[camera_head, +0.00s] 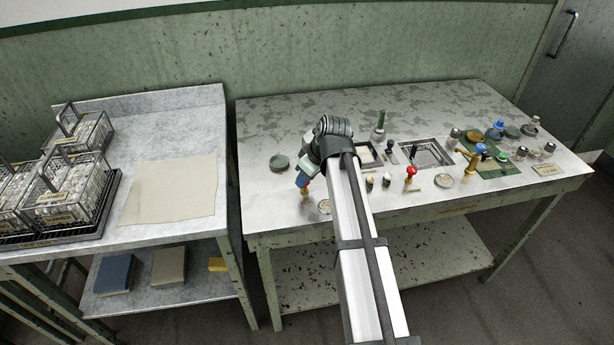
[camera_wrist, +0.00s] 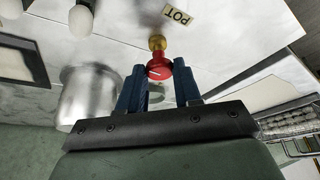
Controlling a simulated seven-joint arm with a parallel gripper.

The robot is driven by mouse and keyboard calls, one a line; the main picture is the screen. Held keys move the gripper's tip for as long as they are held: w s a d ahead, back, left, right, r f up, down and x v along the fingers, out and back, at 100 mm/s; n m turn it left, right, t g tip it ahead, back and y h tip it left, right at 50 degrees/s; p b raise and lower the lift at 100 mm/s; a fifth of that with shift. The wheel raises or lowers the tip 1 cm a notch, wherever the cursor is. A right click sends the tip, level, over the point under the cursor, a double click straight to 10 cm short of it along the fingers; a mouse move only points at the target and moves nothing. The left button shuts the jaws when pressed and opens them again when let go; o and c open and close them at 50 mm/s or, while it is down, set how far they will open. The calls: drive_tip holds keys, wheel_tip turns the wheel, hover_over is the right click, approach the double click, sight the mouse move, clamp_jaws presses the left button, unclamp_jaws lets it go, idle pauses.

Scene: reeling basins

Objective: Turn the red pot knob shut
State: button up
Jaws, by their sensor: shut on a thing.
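The red pot knob (camera_wrist: 158,67) shows in the wrist view, with a pale line on its face and a brass fitting (camera_wrist: 157,43) just beyond it. A label reading POT (camera_wrist: 177,15) lies on the grey top above it. My gripper (camera_wrist: 159,76) has its two blue fingers on either side of the knob and is shut on it. In the head view my gripper (camera_head: 303,182) is low at the left front part of the right table (camera_head: 262,208). The knob is mostly hidden there by my gripper and arm.
A metal cylinder (camera_wrist: 88,98) stands close left of my fingers in the wrist view.

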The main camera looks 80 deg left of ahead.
drive_tip(key=m, duration=0.2)
drive_tip(key=m+t, duration=0.1)
drive_tip(key=m, duration=0.1)
drive_tip(key=shift+s+d+y, duration=0.1)
drive_tip(key=shift+s+y, duration=0.1)
drive_tip(key=shift+y, duration=0.2)
drive_tip(key=m+t, duration=0.1)
drive_tip(key=m, duration=0.1)
drive_tip(key=m+t, duration=0.1)
drive_tip(key=m, duration=0.1)
drive_tip(key=shift+s+m, duration=0.2)
drive_tip(key=shift+m, duration=0.2)
drive_tip(key=m+t, duration=0.2)
drive_tip(key=m, duration=0.2)
drive_tip(key=shift+s, duration=0.15)
drive_tip(key=shift+m+t+h, duration=0.4)
drive_tip(key=shift+m+h, duration=0.2)
drive_tip(key=shift+m, duration=1.3)
drive_tip(key=o, duration=1)
drive_tip(key=shift+o, duration=0.2)
drive_tip(key=shift+s, duration=0.1)
drive_tip(key=v, duration=1.3)
drive_tip(key=shift+s+r, duration=0.2)
drive_tip(key=shift+r, duration=0.15)
